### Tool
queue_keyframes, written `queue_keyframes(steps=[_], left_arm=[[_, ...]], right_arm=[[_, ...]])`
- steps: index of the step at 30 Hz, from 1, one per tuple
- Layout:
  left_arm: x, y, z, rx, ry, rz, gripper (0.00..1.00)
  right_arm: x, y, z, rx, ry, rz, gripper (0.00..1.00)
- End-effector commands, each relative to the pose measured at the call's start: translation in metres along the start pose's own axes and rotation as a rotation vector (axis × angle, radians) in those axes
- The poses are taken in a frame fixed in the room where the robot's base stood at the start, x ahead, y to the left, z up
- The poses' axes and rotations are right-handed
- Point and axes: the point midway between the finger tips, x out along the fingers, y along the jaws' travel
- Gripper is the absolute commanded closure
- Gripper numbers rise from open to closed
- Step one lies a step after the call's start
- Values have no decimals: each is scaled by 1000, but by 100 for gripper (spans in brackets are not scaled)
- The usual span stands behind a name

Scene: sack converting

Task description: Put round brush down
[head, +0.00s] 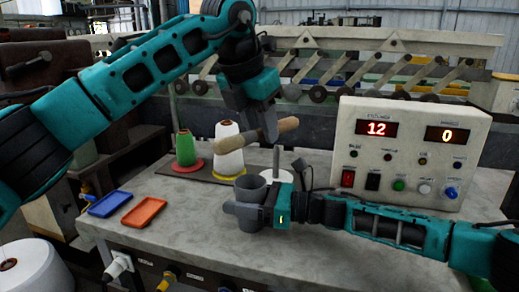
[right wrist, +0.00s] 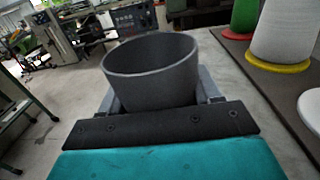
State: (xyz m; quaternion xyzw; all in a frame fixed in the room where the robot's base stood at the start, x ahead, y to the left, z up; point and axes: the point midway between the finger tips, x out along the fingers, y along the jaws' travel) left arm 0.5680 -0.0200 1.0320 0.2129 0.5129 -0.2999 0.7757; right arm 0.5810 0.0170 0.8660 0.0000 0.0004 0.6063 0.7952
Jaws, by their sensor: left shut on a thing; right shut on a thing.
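The jaws hide the brush's middle. My right gripper (head: 250,207) is shut on a grey cup (head: 247,190), low over the table's front part. In the right wrist view the cup (right wrist: 150,75) is gripped with its mouth upward; its bottom is hidden.
A green cone (head: 185,148) and a white cone (head: 229,152) stand on a dark board, beside a bare spindle (head: 276,165). A control box (head: 405,150) stands at the right. A blue tray (head: 110,203) and an orange tray (head: 144,211) lie at the left.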

Motion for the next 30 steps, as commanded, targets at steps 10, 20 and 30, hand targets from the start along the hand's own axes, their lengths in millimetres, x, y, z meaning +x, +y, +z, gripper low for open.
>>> queue_keyframes(steps=[10,20,30], left_arm=[[-10,0,4,1,0,-1,100],[23,-1,-10,1,4,-3,100],[55,-1,-23,0,3,-2,100]], right_arm=[[0,0,0,0,0,0,67],[0,0,0,0,0,0,67],[0,0,0,0,0,0,67]])
